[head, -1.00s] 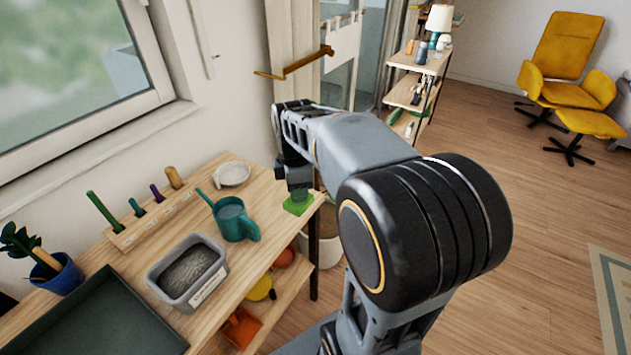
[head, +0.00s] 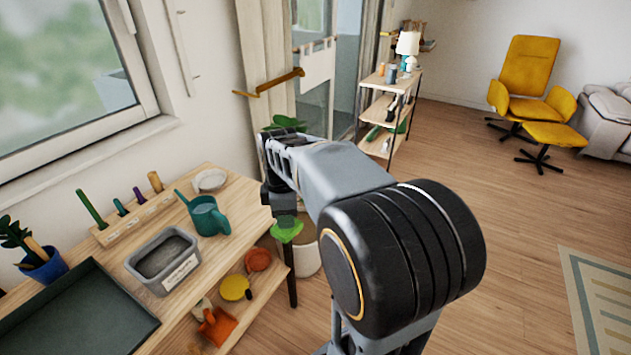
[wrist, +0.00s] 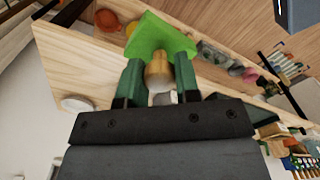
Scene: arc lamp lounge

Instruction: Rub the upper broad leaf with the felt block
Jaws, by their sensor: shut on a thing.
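The green felt block (head: 288,233) hangs below my gripper (head: 284,208) in the head view, just off the right end of the wooden bench. In the wrist view my gripper (wrist: 158,80) is shut on the block's round wooden knob (wrist: 159,70), and the green felt (wrist: 160,35) spreads beyond the fingertips. Broad green leaves (head: 286,123) show just above my forearm in the head view. My arm hides the rest of the plant, so I cannot tell which leaf is the upper one. A pale pot (head: 307,255) stands on the floor behind the block.
The bench (head: 228,252) holds a teal watering can (head: 208,215), a grey tub (head: 163,262), a white dish (head: 209,181) and a dark tray (head: 80,318). A brass rod (head: 272,83) juts from the wall near the curtain. The floor (head: 500,220) to the right is open.

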